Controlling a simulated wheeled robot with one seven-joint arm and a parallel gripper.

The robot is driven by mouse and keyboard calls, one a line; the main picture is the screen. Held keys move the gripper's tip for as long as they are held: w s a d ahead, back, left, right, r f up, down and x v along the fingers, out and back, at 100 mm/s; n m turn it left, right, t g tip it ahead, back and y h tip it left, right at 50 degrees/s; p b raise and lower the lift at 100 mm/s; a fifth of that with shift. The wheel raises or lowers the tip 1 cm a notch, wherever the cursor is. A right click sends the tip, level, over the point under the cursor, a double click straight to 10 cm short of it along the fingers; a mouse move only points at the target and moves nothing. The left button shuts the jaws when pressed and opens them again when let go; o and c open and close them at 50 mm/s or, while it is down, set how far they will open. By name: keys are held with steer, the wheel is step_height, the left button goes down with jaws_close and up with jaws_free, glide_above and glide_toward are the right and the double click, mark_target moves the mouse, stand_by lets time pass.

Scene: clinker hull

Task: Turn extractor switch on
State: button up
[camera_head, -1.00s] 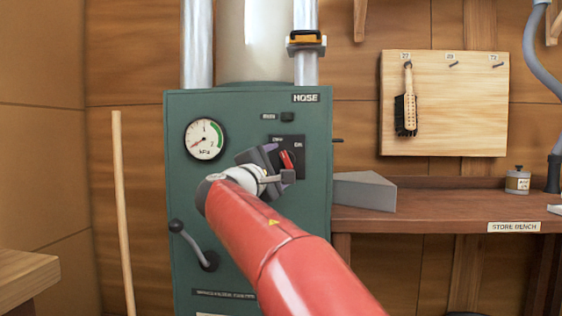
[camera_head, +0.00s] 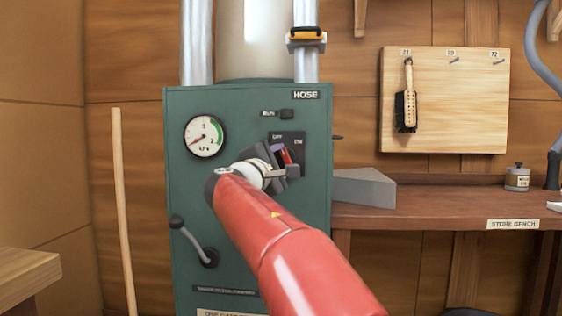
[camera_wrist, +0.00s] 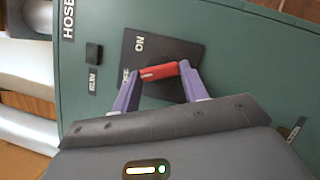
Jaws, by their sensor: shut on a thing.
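The extractor switch is a red handle (camera_head: 287,156) on a black plate (camera_head: 298,141) marked OFF and ON, on the front of a green cabinet (camera_head: 250,230). My gripper (camera_head: 285,160) is at this plate and partly hides it. In the wrist view, the two purple fingers of my gripper (camera_wrist: 160,71) are shut on the red handle (camera_wrist: 160,72), one on each end. The handle's tip points nearer the OFF label than the ON label. A small dark RUN indicator (camera_head: 286,114) sits above the plate and looks unlit.
A pressure gauge (camera_head: 204,137) has its needle at the low end. A crank lever (camera_head: 190,243) juts from the cabinet's lower left. A grey wedge-shaped block (camera_head: 364,188) lies on the store bench (camera_head: 430,210) at right. A wooden pole (camera_head: 123,210) stands at left.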

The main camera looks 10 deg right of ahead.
steer(key=shift+m, duration=0.3)
steer(key=m, duration=0.2)
steer(key=m+g+y+p, duration=0.1)
steer(key=m, duration=0.1)
steer(key=m+g, duration=0.1)
steer(key=m, duration=0.1)
steer(key=shift+r+p, duration=0.35)
steer(key=m+g+y+p, duration=0.1)
steer(key=m+y, duration=0.1)
steer(key=m, duration=0.2)
steer(key=shift+r, duration=0.1)
stand_by(0.3)
steer(key=o, duration=1)
